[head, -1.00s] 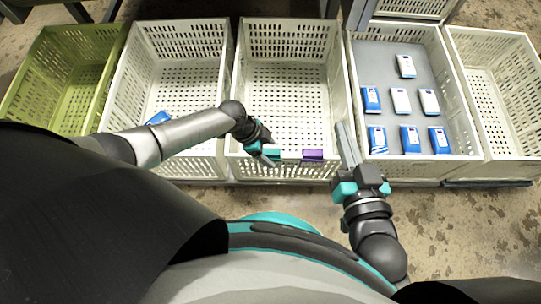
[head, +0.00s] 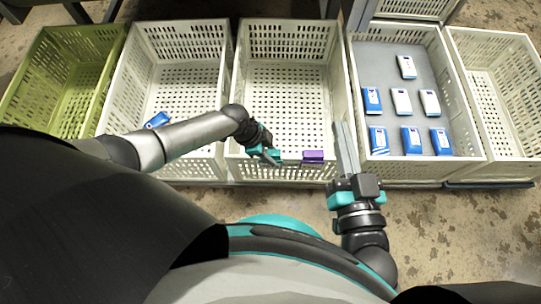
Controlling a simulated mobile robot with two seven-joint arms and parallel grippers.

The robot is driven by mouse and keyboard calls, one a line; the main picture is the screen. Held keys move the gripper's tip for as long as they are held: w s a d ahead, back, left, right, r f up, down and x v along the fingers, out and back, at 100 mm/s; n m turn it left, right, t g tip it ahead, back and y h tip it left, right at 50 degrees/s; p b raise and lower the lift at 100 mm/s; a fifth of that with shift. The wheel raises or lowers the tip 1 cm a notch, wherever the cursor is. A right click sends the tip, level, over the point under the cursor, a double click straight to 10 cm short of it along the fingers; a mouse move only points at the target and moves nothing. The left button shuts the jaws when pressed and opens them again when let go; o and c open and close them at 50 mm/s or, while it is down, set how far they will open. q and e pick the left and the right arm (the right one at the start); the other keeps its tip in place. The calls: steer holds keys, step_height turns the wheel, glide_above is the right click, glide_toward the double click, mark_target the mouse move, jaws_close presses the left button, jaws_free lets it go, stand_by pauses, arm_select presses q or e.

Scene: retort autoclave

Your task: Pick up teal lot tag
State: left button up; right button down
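The teal lot tag (head: 277,153) appears to be at the near rim of the middle white crate, left of a purple tag (head: 313,156). My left gripper (head: 268,154) is at that rim, at the teal tag. Its own teal parts and dark fingers overlap the tag, so I cannot tell whether the fingers are around it or apart from it. My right gripper (head: 345,145) points away from me beside the middle crate's right wall. Its grey fingers lie close together with nothing visible between them.
The middle white crate (head: 240,100) is empty inside. A left white crate (head: 121,95) holds a blue-and-white pack (head: 158,119). A right crate (head: 468,110) holds several blue-and-white packs on a grey sheet. A green crate (head: 28,80) stands far left, another white crate (head: 525,100) far right.

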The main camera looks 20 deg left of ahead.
arm_select(q)
jaws_close()
steer(key=shift+r, duration=0.2)
stand_by(0.3)
